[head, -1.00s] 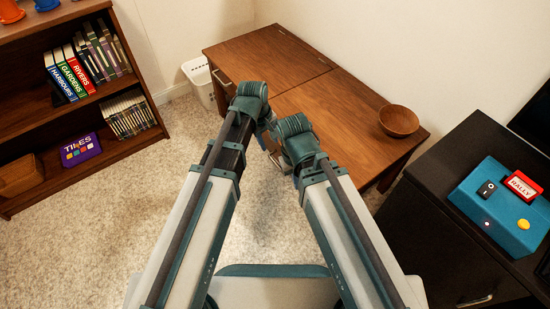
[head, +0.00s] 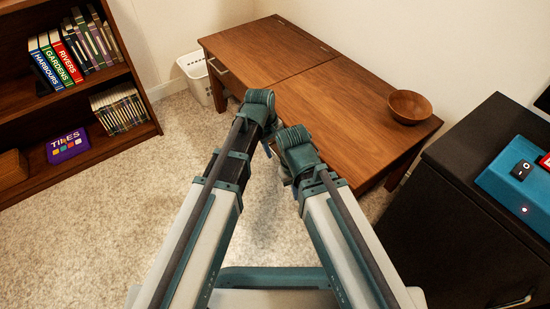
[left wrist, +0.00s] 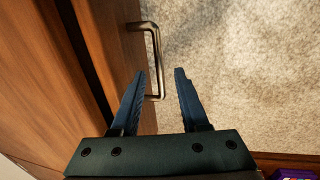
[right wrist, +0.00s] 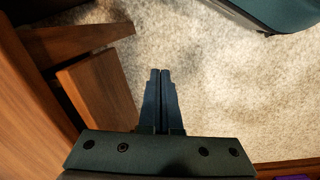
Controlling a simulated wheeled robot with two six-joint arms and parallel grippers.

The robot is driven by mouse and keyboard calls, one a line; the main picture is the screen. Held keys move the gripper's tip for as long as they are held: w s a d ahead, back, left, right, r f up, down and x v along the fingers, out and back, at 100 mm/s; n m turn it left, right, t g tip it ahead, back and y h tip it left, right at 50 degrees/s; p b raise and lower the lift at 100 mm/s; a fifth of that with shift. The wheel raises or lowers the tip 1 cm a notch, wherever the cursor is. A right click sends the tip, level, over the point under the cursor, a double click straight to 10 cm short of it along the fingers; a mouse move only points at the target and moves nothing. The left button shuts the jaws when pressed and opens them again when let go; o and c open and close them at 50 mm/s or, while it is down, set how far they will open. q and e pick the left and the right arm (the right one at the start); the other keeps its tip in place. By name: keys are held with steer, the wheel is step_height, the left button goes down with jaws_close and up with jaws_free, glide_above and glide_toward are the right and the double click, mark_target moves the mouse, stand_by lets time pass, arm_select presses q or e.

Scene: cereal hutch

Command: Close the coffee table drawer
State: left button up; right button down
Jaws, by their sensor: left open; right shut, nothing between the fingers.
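The brown wooden coffee table (head: 330,105) stands against the wall in the head view. Its drawer handle (head: 216,68) shows at the table's left front. In the left wrist view the drawer front (left wrist: 115,35) has a dark gap behind it, so the drawer stands a little out. The metal handle (left wrist: 157,62) appears between the fingertips of my open left gripper (left wrist: 160,72); I cannot tell whether they touch it. My right gripper (right wrist: 160,72) is shut and empty, beside wooden table parts (right wrist: 95,85) and over carpet. In the head view my wrists mostly hide both grippers.
A bowl (head: 410,107) sits on the table top. A white bin (head: 197,80) stands by the table's left end. A bookshelf (head: 75,150) is at left, and a dark cabinet (head: 470,200) with a blue box (head: 520,190) at right. Open carpet (head: 130,200) lies between.

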arm_select(q)
steer(key=shift+w+d+f+b, duration=0.15)
steer(key=shift+f+b, duration=0.3)
steer(key=shift+f, duration=0.45)
jaws_close()
stand_by(0.8)
